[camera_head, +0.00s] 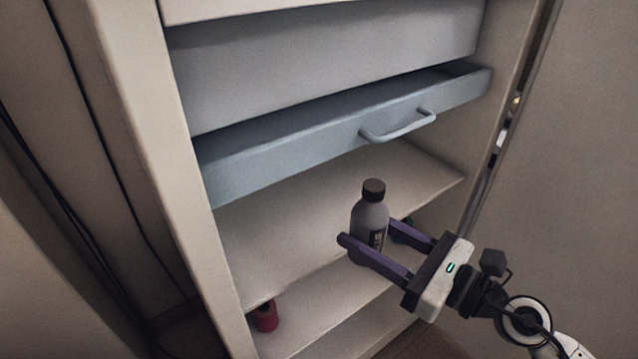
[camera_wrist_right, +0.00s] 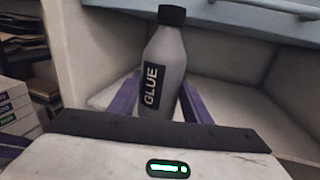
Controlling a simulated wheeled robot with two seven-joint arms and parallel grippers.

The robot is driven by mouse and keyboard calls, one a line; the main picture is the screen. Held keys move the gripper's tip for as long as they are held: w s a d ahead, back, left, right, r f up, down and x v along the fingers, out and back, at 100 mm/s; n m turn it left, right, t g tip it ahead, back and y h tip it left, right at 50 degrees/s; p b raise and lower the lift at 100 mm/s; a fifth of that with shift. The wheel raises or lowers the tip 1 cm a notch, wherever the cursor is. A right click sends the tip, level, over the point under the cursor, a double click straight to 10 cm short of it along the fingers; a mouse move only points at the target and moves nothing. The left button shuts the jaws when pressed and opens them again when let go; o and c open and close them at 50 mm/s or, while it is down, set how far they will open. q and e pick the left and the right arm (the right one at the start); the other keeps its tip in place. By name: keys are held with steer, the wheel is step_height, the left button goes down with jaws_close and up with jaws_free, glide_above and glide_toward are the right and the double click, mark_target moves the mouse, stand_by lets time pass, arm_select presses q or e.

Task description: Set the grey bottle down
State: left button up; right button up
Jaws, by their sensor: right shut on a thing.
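The grey bottle (camera_head: 372,215) has a dark cap and a black label, and it stands upright between the fingers of my right gripper (camera_head: 370,240). In the right wrist view the bottle (camera_wrist_right: 163,65) shows its label reading GLUE, with a purple finger on either side. The right gripper (camera_wrist_right: 160,100) is shut on the bottle. The bottle is at the front of the cabinet's middle shelf (camera_head: 300,225), below the drawer.
A blue-grey drawer (camera_head: 290,145) with a bar handle (camera_head: 400,127) is partly pulled out above the shelf. A red object (camera_head: 266,317) sits on the lower shelf. The middle shelf is clear left of the bottle.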

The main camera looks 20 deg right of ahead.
steer(key=w+d+m+t+h+b, duration=0.1)
steer(key=d+m+h+b, duration=0.1)
steer(key=d, duration=0.4)
glide_above(327, 208)
step_height(327, 208, down, 2)
steer(key=shift+s+d+f+h, duration=0.15)
steer(key=shift+f+h, duration=0.15)
steer(key=shift+f, duration=0.4)
step_height(327, 208, down, 4)
steer(key=shift+r+b, duration=0.25)
steer(key=shift+b, duration=0.85)
steer(key=shift+w+f, duration=0.15)
steer(key=shift+w, duration=0.1)
